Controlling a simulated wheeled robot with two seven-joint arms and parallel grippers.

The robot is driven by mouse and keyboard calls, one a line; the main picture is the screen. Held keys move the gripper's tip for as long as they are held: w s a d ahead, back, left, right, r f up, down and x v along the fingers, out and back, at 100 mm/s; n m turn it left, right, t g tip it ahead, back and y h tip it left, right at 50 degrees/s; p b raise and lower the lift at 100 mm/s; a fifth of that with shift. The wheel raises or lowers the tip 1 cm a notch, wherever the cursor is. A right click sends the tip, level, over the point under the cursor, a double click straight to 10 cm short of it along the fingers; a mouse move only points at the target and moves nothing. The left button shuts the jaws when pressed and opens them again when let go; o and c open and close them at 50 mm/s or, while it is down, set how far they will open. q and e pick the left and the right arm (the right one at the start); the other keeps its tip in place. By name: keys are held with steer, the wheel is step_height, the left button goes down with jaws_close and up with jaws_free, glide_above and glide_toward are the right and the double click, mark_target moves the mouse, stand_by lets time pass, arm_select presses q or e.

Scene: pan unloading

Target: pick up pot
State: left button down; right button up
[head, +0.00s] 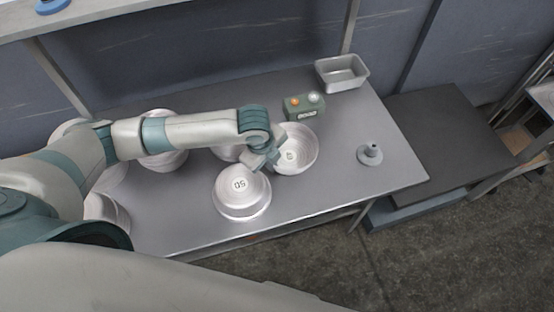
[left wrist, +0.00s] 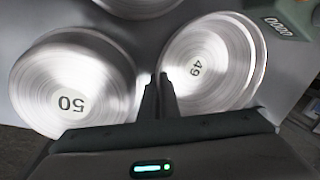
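A round metal pot marked 49 (head: 305,153) stands on the grey table, its label facing up; it also shows in the left wrist view (left wrist: 228,62). A pot marked 50 (head: 240,188) sits beside it to the left and nearer; it also shows in the left wrist view (left wrist: 72,82). My left gripper (head: 266,160) is between the two pots. In the left wrist view its fingers (left wrist: 158,85) are close together at the left rim of pot 49, with the rim seemingly between them. The fingertips are partly hidden in the head view. My right gripper is out of view.
More metal pots, such as one at the left (head: 165,155), stand under and behind my left arm. A green box with buttons (head: 304,106), a metal tray (head: 342,74) and a small grey knob-topped piece (head: 370,155) are on the table. The table's right end is mostly clear.

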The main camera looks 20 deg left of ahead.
arm_select(q)
steer(key=shift+w+r, duration=0.1)
steer(key=shift+r, duration=0.55)
steer(key=shift+w+b+v, duration=0.2)
steer(key=shift+b+v, duration=0.6)
steer(key=shift+v, duration=0.35)
steer(key=s+d+r+b, duration=0.2)
steer(key=s+d+r, duration=0.4)
steer(key=d, duration=0.4)
steer(key=shift+r, duration=0.7)
